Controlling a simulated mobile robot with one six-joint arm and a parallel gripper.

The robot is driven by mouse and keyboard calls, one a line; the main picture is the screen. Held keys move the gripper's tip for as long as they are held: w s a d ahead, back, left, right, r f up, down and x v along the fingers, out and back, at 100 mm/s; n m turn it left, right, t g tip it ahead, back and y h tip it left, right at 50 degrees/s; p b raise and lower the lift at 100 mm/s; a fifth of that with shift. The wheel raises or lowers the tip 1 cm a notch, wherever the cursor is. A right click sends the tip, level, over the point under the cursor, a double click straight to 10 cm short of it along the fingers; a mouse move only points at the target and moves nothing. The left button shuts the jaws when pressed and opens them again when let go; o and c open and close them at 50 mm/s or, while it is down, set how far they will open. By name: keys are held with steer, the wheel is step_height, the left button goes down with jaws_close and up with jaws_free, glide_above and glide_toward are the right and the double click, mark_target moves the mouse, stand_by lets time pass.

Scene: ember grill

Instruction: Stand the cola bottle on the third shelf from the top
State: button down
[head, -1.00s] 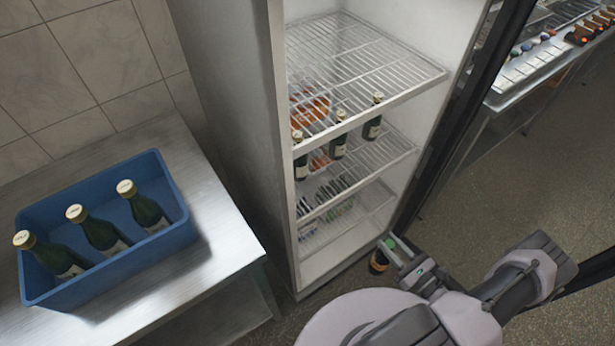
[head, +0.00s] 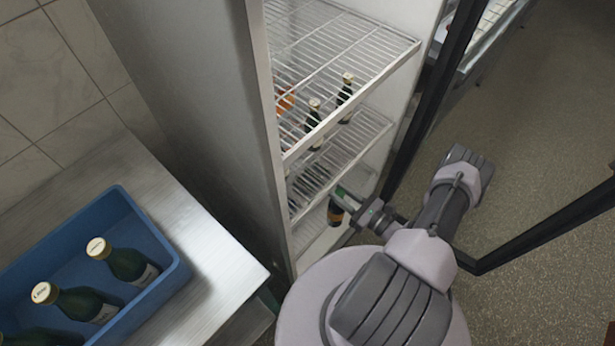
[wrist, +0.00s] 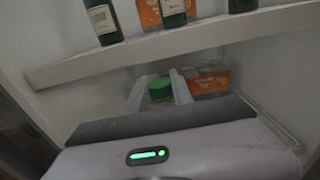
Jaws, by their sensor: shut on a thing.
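My gripper (head: 349,194) is shut on the cola bottle (head: 335,215), a dark bottle with an orange-red label. The bottle hangs roughly upright at the fridge's open front, low down. In the wrist view its green cap (wrist: 160,89) shows between the two fingers; the body is hidden. The fridge has several wire shelves: the highest in view (head: 345,45), one below it (head: 368,128) bearing green bottles (head: 346,92), and a lower one (head: 312,180). The fridge's top is out of view. In the wrist view, a shelf edge (wrist: 150,52) crosses above the gripper.
An orange pack (wrist: 209,79) sits behind the fingers under that shelf. The fridge's side wall (head: 190,90) stands left, and the dark frame of its open door (head: 425,115) right. A blue crate (head: 165,285) with green bottles rests on a steel table (head: 215,255). Floor is clear at right.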

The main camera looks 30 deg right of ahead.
mark_target(337, 208)
steer(key=w+a+f+b, duration=0.1)
steer(key=w+a+b, duration=0.1)
steer(key=w, duration=0.4)
steer(key=w+a+f+b, duration=0.2)
steer(key=w, duration=0.3)
steer(key=shift+w+a+f+b, duration=0.15)
steer(key=shift+w+f+b, duration=0.1)
steer(key=shift+w+b, duration=0.1)
steer(key=c, duration=1.1)
jaws_free()
steer(key=shift+f, duration=0.15)
steer(key=p+v, duration=0.2)
steer(key=v, duration=1)
steer(key=shift+p, duration=0.4)
